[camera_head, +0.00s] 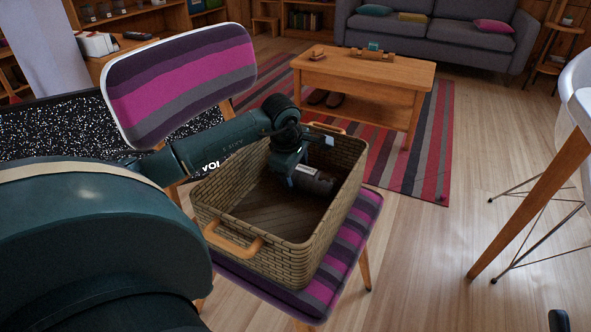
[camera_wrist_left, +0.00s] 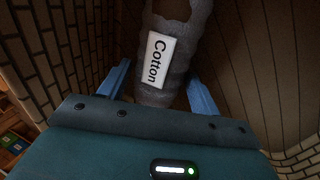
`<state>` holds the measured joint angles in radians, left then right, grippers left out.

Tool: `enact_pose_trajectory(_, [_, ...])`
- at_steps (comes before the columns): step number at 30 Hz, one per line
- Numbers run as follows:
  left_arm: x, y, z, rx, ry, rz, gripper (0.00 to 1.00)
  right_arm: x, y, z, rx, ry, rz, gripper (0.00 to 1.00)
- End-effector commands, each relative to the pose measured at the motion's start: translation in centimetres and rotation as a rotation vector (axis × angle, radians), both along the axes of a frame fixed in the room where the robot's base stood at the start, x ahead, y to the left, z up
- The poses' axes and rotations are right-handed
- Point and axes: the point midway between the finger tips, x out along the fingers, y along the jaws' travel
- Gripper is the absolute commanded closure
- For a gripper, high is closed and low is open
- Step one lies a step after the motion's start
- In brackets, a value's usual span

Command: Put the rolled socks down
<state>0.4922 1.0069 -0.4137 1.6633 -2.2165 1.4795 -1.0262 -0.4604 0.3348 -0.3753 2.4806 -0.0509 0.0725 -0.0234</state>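The rolled socks (camera_wrist_left: 180,75) are a dark grey bundle with a white "Cotton" label in the left wrist view. In the head view the socks (camera_head: 316,182) lie low inside the wicker basket (camera_head: 285,262), toward its far right end. My left gripper (camera_head: 309,160) reaches down into the basket over the socks. In the left wrist view its blue fingers (camera_wrist_left: 163,84) stand on either side of the bundle, with a dark gap showing at the left finger. They look open. Whether the underside of the socks touches the basket floor is hidden.
The basket stands on a striped chair seat (camera_head: 345,246), with the chair's backrest (camera_head: 182,78) behind left. Its walls are close around my left gripper. A wooden coffee table (camera_head: 330,72) and a grey sofa (camera_head: 450,35) are farther back.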

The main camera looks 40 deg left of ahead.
Motion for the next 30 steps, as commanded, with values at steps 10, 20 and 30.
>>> enact_pose_trajectory(10, [0.0, 0.0, 0.1, 0.0, 0.0, 0.0, 0.28, 0.0, 0.0, 0.1, 0.0, 0.001, 0.0, 0.64])
enact_pose_trajectory(20, [-1.1, -0.2, 4.5, 0.003, 0.0, -0.001, 0.28, -1.3, 0.4, -2.7, 0.015, 0.265, -0.009, 0.64])
enact_pose_trajectory(30, [-3.0, -0.7, 10.5, 0.002, -0.001, -0.002, 0.28, -1.2, -0.5, -2.5, -0.113, 0.249, -0.079, 0.64])
